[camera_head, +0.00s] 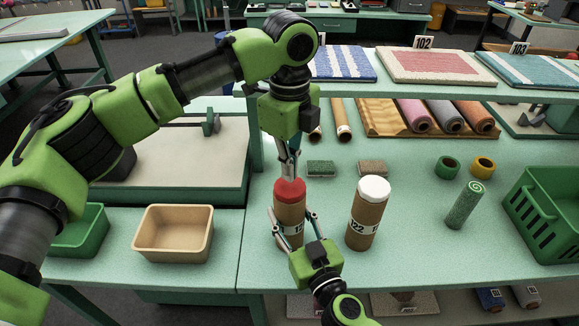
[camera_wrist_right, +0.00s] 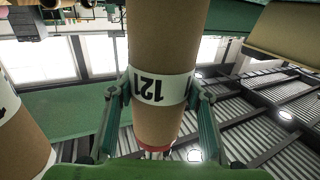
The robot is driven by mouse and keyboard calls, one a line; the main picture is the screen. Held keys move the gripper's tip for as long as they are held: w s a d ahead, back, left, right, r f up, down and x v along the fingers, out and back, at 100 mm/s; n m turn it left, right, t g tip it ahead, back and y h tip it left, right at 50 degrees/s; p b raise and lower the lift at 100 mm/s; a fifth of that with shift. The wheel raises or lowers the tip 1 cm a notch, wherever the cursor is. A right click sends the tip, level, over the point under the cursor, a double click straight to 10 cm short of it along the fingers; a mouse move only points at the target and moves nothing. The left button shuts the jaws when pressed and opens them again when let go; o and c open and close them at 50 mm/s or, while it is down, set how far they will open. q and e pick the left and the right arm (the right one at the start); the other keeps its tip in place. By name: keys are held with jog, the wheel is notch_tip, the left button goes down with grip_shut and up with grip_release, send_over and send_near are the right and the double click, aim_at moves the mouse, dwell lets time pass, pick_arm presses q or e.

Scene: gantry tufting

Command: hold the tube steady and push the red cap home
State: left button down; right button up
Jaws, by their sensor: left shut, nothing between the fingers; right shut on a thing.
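A brown cardboard tube (camera_head: 289,217) stands upright on the green table, with a red cap (camera_head: 290,190) on its top end. My right gripper (camera_head: 293,228) is shut around the tube from the front, at about its middle. In the right wrist view the tube (camera_wrist_right: 166,50) fills the middle, with a white label (camera_wrist_right: 160,88) reading 121 between the fingers. My left gripper (camera_head: 289,171) comes down from above, shut and empty, with its fingertips at the top of the red cap. Whether they press on the cap or just hover cannot be told.
A second tube (camera_head: 366,218) with a white cap stands close to the right. A beige bin (camera_head: 174,233) is to the left, and a green basket (camera_head: 545,208) at the far right. Rolls and sample mats lie behind.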

pick_arm(q)
jog(key=shift+f, duration=1.15)
jog(key=shift+r, duration=0.1)
jog(key=shift+r, duration=2.4)
notch_tip(320, 180, up, 12)
pick_arm(e)
jog(key=o, duration=1.2)
jog(key=shift+o, duration=0.2)
jog(key=shift+s, duration=0.1)
